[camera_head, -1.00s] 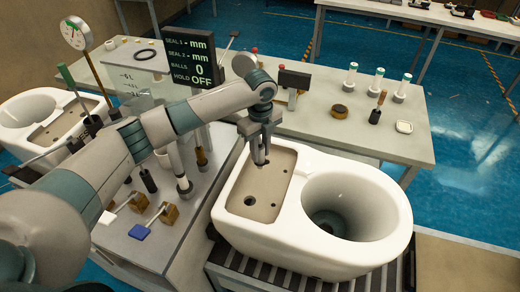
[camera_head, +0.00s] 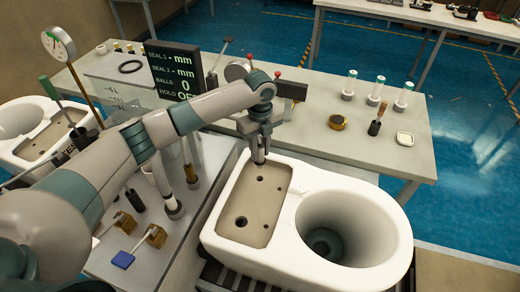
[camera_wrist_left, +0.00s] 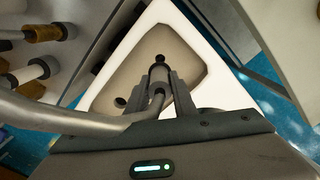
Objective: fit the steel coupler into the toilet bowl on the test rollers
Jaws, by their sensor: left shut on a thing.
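The white toilet bowl (camera_head: 222,243) sits on the dark test rollers (camera_head: 245,282), its round basin at the right and a recessed beige deck (camera_head: 262,195) with several holes at the left. My left gripper (camera_head: 261,157) points down over the far end of the deck. The coupler's tip appears just beside a dark deck hole (camera_wrist_left: 159,58). I cannot tell whether it touches the deck. My right gripper is not in view.
A second toilet bowl (camera_head: 22,118) stands at the left. A readout display (camera_head: 172,70) stands behind my left arm. A side bench holds brass-ended tools (camera_head: 155,236) and a blue block (camera_head: 122,260).

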